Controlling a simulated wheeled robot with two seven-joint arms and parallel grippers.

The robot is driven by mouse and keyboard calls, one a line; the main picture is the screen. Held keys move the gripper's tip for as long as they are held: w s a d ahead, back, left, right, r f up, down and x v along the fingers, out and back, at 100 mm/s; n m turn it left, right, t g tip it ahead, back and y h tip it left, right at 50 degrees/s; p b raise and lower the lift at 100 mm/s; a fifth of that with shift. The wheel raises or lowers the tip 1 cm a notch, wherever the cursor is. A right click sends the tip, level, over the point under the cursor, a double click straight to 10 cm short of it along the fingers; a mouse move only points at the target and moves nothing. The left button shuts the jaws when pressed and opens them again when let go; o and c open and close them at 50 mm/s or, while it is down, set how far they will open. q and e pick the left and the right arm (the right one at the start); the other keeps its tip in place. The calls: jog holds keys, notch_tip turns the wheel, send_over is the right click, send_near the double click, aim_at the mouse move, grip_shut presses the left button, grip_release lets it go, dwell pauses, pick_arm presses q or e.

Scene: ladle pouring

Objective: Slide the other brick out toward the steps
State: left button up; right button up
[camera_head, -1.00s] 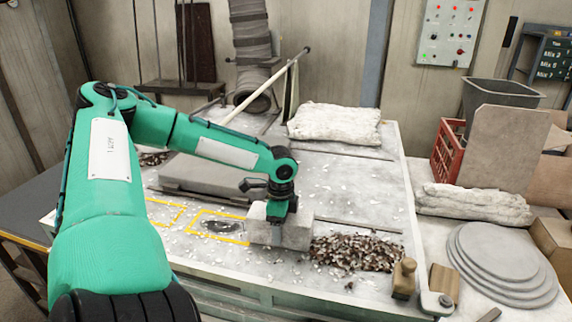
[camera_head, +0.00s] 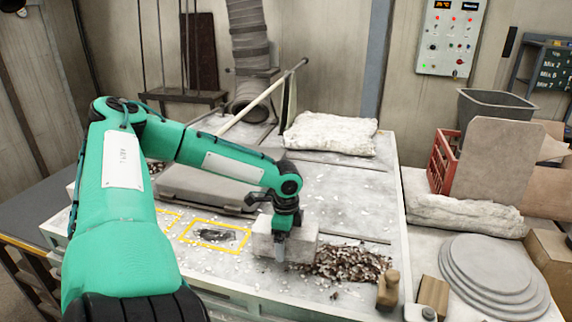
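A pale grey brick (camera_head: 306,246) sits on the table (camera_head: 345,195), just right of a yellow-outlined square (camera_head: 187,238) with a dark patch inside. My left gripper (camera_head: 281,246) points down at the brick. One finger shows against the brick's near face; any other finger is hidden, so I cannot tell whether it grips. A pile of brown and white chips (camera_head: 352,264) lies right of the brick. No second brick shows clearly, and I cannot identify the steps. My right gripper is not in view.
A grey slab (camera_head: 205,186) lies behind the yellow outlines. Wooden blocks (camera_head: 388,290) stand at the table's right front edge. Stacked round grey discs (camera_head: 495,270), a red crate (camera_head: 442,160) and a white sack (camera_head: 330,133) lie farther right and back.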

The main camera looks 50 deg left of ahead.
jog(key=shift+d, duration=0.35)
pick_arm(q)
jog(key=shift+r, duration=0.85)
notch_tip(320, 180, up, 11)
jog(key=shift+r+b, duration=0.15)
jog(key=shift+b, duration=0.9)
jog(key=shift+r, duration=0.4)
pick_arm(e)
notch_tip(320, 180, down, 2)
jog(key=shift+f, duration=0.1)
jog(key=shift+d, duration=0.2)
